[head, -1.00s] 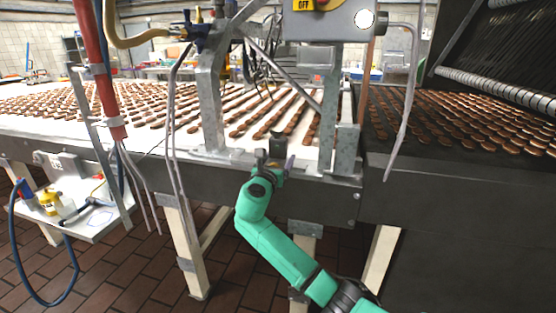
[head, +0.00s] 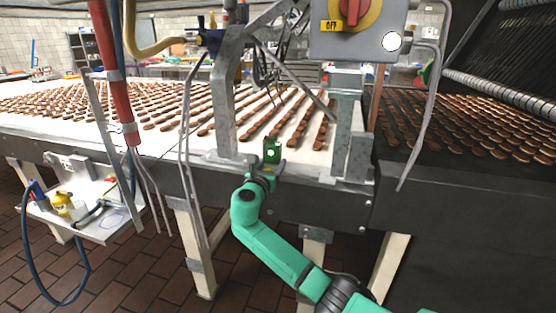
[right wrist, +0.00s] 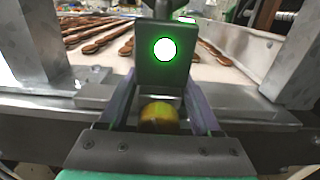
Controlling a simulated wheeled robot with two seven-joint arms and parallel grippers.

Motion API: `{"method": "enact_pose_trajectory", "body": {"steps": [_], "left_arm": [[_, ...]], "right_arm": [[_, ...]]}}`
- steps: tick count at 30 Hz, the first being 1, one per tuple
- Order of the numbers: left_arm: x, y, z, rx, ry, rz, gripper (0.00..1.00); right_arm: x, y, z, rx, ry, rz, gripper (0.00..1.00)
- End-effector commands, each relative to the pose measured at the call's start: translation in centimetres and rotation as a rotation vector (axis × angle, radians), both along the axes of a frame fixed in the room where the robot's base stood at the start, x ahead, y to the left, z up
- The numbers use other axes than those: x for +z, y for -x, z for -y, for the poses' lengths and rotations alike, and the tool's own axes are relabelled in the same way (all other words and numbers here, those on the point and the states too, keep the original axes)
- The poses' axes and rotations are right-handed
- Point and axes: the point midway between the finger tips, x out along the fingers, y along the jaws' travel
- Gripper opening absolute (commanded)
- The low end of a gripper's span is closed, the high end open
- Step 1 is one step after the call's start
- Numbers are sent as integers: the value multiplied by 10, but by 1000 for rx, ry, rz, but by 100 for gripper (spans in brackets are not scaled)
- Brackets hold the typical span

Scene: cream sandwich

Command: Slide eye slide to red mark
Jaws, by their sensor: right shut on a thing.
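The eye slide (head: 271,151) is a small upright block at the near edge of the conveyor, between two grey metal posts. It glows green around a bright white spot; in the right wrist view its face (right wrist: 150,72) is square and grey with a green glow. My right gripper (head: 263,172) is just below it. In the right wrist view its fingers (right wrist: 160,105) are shut on the eye slide's rounded yellow knob (right wrist: 160,116), below the face. I cannot make out a red mark on the rail. My left gripper is not in view.
Rows of brown cookies lie on the white conveyor (head: 314,160) behind the eye slide. A left post (head: 222,115) and a right post (head: 355,145) flank it. A grey box (head: 357,40) with a red knob hangs above. A white side shelf (head: 107,229) stands at left.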

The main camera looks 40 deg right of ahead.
Motion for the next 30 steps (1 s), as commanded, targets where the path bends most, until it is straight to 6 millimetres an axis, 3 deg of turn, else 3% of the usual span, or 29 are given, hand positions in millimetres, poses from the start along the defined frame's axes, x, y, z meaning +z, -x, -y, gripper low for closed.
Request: {"method": "enact_pose_trajectory", "body": {"steps": [7, 8, 9, 20, 25, 30], "left_arm": [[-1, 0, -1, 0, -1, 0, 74], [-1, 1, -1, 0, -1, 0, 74], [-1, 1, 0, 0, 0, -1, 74], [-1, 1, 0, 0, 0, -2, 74], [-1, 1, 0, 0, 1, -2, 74], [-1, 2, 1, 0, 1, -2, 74]], "right_arm": [[-2, 0, -1, 0, 5, -6, 0], [-2, 0, 0, 0, 5, -6, 76], [-2, 0, 0, 0, 5, -6, 85], [-2, 2, -3, 1, 5, -5, 85], [-2, 13, -21, 2, 5, -5, 85], [-3, 35, -52, 2, 2, -5, 85]]}}
